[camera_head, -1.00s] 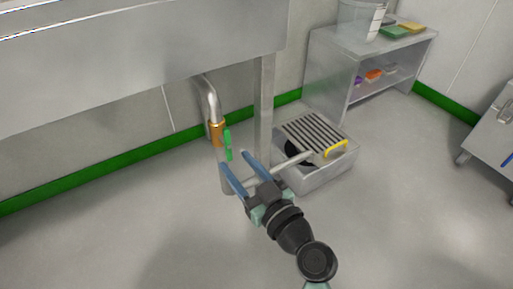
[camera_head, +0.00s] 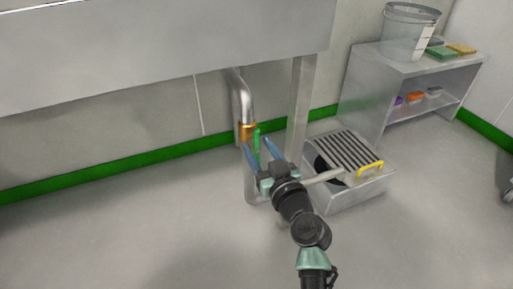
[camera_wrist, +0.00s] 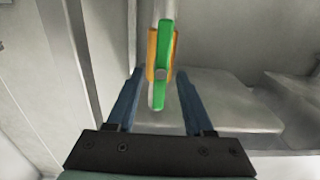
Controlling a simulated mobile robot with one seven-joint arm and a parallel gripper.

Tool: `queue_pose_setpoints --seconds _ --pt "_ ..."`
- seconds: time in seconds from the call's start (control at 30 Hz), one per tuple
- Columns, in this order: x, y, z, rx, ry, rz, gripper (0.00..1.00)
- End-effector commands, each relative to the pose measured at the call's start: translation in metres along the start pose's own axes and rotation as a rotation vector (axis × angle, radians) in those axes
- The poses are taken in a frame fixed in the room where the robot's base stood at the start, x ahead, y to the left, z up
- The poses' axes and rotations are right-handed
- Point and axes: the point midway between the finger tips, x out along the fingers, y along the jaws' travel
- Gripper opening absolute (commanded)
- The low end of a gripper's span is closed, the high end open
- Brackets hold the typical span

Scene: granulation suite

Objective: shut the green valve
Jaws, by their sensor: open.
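The green valve handle (camera_head: 257,141) is a narrow lever on a brass valve body (camera_head: 247,131) in a steel pipe below the sink. The handle stands upright, in line with the pipe. In the wrist view the green handle (camera_wrist: 163,62) runs along the pipe in front of the orange-brass body (camera_wrist: 152,50), with a grey bolt at its middle. My gripper (camera_head: 260,143) is open, its two blue fingers on either side of the handle's lower part in the picture. In the wrist view the fingers (camera_wrist: 159,76) also flank the lower end, with gaps on both sides. I cannot tell whether they touch it.
A steel basin (camera_head: 160,45) overhangs the pipe. A steel leg (camera_head: 301,100) stands just right of the valve. A floor drain box (camera_head: 365,190) with a slatted grate and yellow handle lies further right. The front floor is clear.

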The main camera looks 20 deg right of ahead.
Motion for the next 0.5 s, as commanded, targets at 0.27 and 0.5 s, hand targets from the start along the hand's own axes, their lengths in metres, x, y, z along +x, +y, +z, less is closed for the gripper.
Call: queue_pose_setpoints --seconds 0.27,0.5 --pt "0.0137 -0.0007 0.0 0.0 0.0 -0.001 0.52" --pt "0.0135 -0.0006 -0.0002 0.0 0.0 -0.001 0.47"
